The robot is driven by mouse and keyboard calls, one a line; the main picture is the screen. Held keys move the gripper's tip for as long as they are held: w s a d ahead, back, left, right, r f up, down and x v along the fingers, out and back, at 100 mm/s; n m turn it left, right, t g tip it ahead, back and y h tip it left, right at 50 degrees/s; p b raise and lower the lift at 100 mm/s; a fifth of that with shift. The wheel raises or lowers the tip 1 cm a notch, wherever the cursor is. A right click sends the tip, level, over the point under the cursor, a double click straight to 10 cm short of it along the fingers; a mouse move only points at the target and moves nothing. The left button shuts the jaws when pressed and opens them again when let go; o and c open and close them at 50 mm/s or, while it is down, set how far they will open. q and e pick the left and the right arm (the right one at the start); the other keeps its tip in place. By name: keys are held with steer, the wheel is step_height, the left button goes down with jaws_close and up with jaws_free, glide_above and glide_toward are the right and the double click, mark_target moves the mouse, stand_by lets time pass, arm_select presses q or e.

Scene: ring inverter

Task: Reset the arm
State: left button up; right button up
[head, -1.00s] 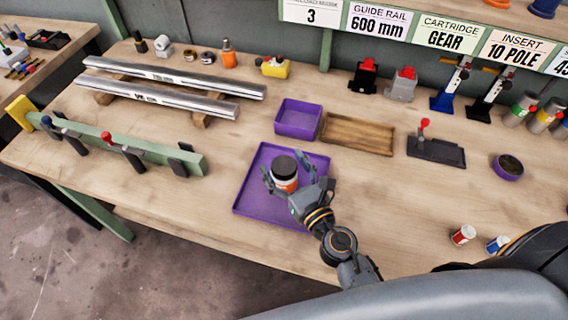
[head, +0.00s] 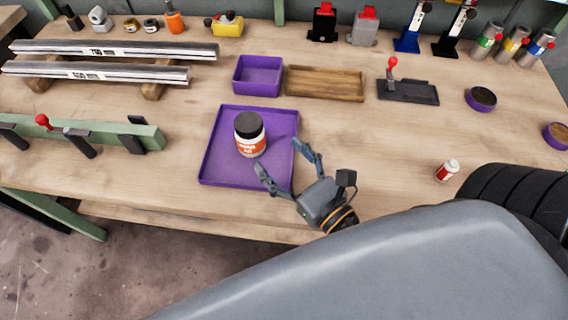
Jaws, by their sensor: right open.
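My right gripper (head: 284,166) is open and empty, with its two fingers spread over the lower right part of the purple tray (head: 220,170). A white jar with a black lid and orange label (head: 250,136) stands upright on the tray, just beyond the fingertips and apart from them. My right arm comes in from the lower right, and its large grey part covers the bottom right of the view. My left gripper is not in view.
Behind the tray are a small purple bin (head: 258,76) and a wooden tray (head: 325,82). A black fixture with a red knob (head: 407,90) stands to the right. A small red-and-white bottle (head: 447,170) is near my arm. Metal rails (head: 115,74) and a green clamp bar (head: 95,136) lie left.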

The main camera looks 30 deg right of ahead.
steer(key=shift+s, duration=0.25)
stand_by(0.4)
